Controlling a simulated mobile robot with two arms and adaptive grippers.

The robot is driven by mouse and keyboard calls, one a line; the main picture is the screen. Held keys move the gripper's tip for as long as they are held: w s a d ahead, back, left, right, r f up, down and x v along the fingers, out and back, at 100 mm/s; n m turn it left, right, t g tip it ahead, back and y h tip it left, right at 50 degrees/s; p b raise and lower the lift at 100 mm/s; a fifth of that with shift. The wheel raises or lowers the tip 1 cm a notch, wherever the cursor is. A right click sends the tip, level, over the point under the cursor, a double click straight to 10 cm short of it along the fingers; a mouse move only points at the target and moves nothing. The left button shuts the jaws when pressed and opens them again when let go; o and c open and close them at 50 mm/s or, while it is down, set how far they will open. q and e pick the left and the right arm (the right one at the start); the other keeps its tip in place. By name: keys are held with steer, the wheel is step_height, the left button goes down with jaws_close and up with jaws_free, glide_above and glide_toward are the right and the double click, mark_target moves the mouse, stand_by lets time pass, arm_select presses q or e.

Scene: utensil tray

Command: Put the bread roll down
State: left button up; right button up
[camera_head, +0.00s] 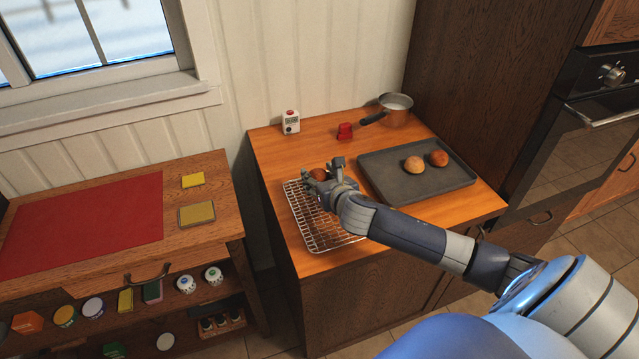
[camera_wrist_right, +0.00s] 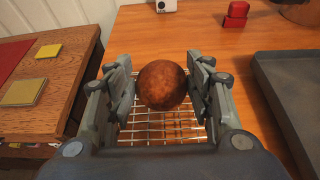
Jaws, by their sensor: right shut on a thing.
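My right gripper (camera_head: 325,175) is shut on a dark brown bread roll (camera_wrist_right: 162,85), which sits between its two fingers in the right wrist view. In the head view the roll (camera_head: 318,174) is partly covered by the gripper. Both are over the far end of a wire cooling rack (camera_head: 322,232). I cannot tell whether the roll touches the rack. Two more rolls, one lighter (camera_head: 414,164) and one browner (camera_head: 438,158), lie on a dark baking tray (camera_head: 384,176) to the right. My left gripper is not in view.
A white timer (camera_head: 290,122), a small red object (camera_head: 345,131) and a saucepan (camera_head: 396,109) stand along the back of the counter. The near part of the rack is clear. A lower wooden table with a red mat (camera_head: 85,222) stands at the left, across a gap.

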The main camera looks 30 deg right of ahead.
steer(key=shift+f+p, duration=0.3)
steer(key=shift+f, duration=1.45)
steer(key=shift+f, duration=0.1)
steer(key=o, duration=0.8)
steer(key=b+v, duration=0.1)
steer(key=v, duration=1.1)
